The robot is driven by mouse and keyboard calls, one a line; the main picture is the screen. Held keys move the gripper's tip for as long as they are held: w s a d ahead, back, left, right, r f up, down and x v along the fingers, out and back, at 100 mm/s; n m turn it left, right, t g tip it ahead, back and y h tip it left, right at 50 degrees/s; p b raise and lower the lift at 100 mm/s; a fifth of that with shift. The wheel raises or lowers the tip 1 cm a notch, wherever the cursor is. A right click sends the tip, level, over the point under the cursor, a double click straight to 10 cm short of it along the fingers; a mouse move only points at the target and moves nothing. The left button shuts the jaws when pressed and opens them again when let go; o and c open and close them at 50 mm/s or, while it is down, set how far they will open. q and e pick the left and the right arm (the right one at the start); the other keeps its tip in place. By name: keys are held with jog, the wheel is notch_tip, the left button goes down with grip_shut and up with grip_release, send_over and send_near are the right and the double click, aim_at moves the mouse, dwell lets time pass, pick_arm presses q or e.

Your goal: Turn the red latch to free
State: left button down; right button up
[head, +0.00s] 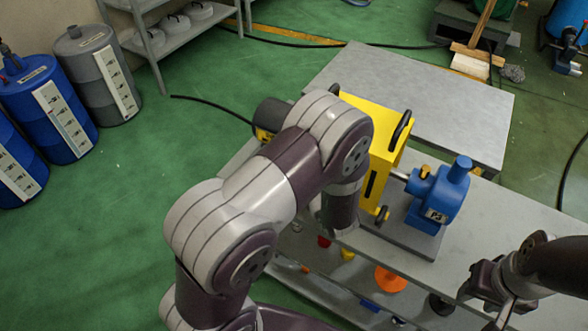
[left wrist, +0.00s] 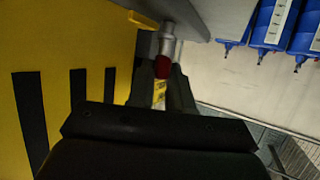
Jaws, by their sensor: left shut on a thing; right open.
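The red latch (left wrist: 162,67) shows as a small dark red piece below a grey metal shaft in the left wrist view. The dark fingers of my left gripper (left wrist: 161,88) close on it from both sides. A yellow and black label lies just below the red piece, between the fingers. In the head view my left arm hides the latch and the left fingertips, beside the yellow housing (head: 378,122). My right gripper (head: 487,300) is open and empty at the lower right, apart from the blue pump (head: 440,198).
The yellow striped wall (left wrist: 60,70) stands close on the left in the left wrist view. The housing and pump stand on a grey bench (head: 520,220), with a grey table (head: 420,90) behind. Orange and red items sit on the lower shelf. Blue drums (head: 45,105) stand far left.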

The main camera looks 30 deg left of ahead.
pick_arm(q)
jog(key=shift+n+g, duration=0.4)
jog(key=c, duration=1.1)
grip_release()
